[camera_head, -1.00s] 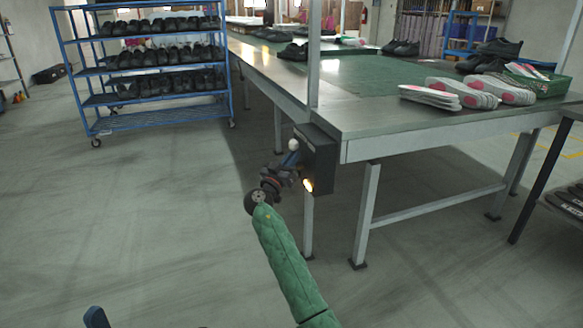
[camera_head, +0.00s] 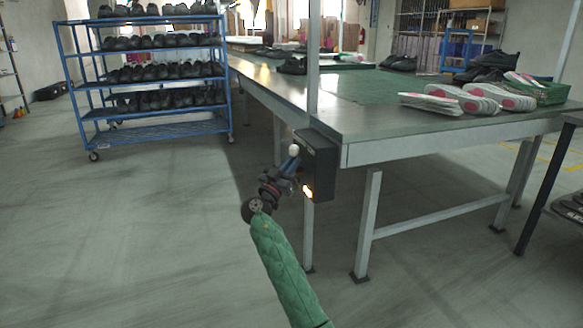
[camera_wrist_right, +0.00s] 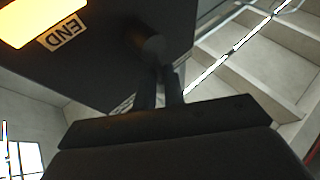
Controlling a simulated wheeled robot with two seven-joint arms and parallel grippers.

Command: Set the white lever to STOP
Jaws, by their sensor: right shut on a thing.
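The white lever's round knob (camera_head: 293,150) stands out from the left side of a dark control box (camera_head: 322,165), fixed at the near corner of the long table. My right gripper (camera_head: 290,164) is just below the knob, shut on the lever; its fingers hide most of the lever's stem. In the right wrist view the two fingers (camera_wrist_right: 160,88) are close together at a dark round part (camera_wrist_right: 150,45) by the box face. I cannot make out a STOP mark. My left gripper is out of view.
A lit amber lamp (camera_head: 307,192) is low on the box. The long table (camera_head: 400,142) carries insoles (camera_head: 470,101) and shoes. A blue rack (camera_head: 150,130) of dark shoes stands at the left. A metal post (camera_head: 313,70) rises behind the box.

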